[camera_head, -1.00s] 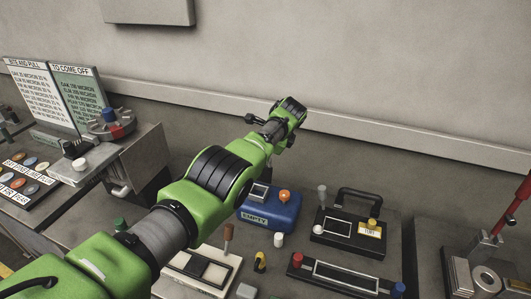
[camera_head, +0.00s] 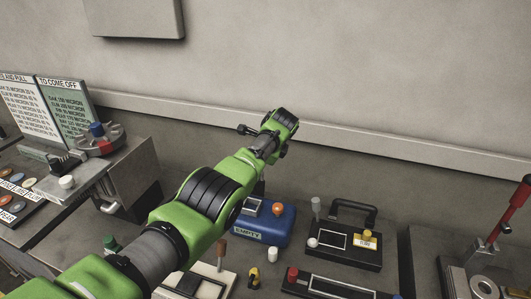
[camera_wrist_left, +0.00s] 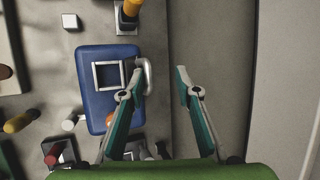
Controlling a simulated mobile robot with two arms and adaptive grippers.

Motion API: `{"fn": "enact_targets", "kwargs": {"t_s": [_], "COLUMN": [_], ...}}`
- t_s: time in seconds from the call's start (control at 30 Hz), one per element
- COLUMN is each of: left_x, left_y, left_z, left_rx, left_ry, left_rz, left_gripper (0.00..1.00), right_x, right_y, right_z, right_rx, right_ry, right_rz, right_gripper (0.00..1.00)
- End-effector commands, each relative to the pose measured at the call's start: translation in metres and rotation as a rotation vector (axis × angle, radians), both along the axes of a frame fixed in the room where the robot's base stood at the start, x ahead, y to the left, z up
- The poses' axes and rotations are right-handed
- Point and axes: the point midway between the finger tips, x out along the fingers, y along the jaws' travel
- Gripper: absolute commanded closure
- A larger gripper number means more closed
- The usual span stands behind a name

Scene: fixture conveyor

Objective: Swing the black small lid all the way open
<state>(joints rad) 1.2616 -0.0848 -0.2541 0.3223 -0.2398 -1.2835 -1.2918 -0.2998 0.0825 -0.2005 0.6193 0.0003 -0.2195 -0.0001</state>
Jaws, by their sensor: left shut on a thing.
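I cannot tell for sure which part is the black small lid. A black case (camera_head: 343,243) with a raised black handle stands right of the blue box (camera_head: 266,225) labelled EMPTY. A dark square panel sits on a white base (camera_head: 215,283), partly behind my arm. In the left wrist view my left gripper (camera_wrist_left: 160,74) is over the far edge of the blue box (camera_wrist_left: 90,90). A metal handle (camera_wrist_left: 149,75) there lies between the fingertips, close to one finger; bare surface shows beside the other. My right gripper is not in view.
A black panel (camera_head: 335,285) with a red knob is at the front. A red lever (camera_head: 508,212) stands at the right. A sign board (camera_head: 55,105) and a red and blue dial (camera_head: 98,138) are at the left. The wall is close behind.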

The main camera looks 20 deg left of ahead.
Motion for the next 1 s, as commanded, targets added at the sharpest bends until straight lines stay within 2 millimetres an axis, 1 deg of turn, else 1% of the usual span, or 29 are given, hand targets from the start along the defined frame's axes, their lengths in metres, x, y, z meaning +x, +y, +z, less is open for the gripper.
{"fn": "enact_targets", "kwargs": {"t_s": [0.03,0.17,0.27,0.37,0.6,0.7,0.8,1.0], "left_x": [0.004,0.000,-0.005,-0.012,-0.030,-0.035,-0.039,-0.041], "left_y": [-0.004,-0.007,-0.012,-0.017,-0.033,-0.037,-0.041,-0.042], "left_z": [0.011,0.019,0.029,0.041,0.078,0.090,0.097,0.101], "left_rx": [-0.001,-0.001,-0.001,-0.001,-0.002,-0.001,0.000,-0.001], "left_ry": [-0.021,-0.021,-0.021,-0.017,-0.014,-0.012,-0.010,-0.008], "left_rz": [-0.006,-0.006,-0.006,-0.006,-0.003,-0.003,-0.002,-0.001], "left_gripper": [0.75,0.75,0.75,0.75,0.75,0.75,0.75,0.75], "right_x": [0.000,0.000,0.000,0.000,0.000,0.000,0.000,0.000], "right_y": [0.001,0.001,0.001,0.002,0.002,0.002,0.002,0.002], "right_z": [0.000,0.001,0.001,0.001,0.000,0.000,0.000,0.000], "right_rx": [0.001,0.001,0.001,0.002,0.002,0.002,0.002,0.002], "right_ry": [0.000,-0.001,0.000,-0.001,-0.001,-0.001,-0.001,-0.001], "right_rz": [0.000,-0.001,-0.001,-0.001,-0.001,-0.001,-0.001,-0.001], "right_gripper": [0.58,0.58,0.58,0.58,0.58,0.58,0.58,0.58]}}
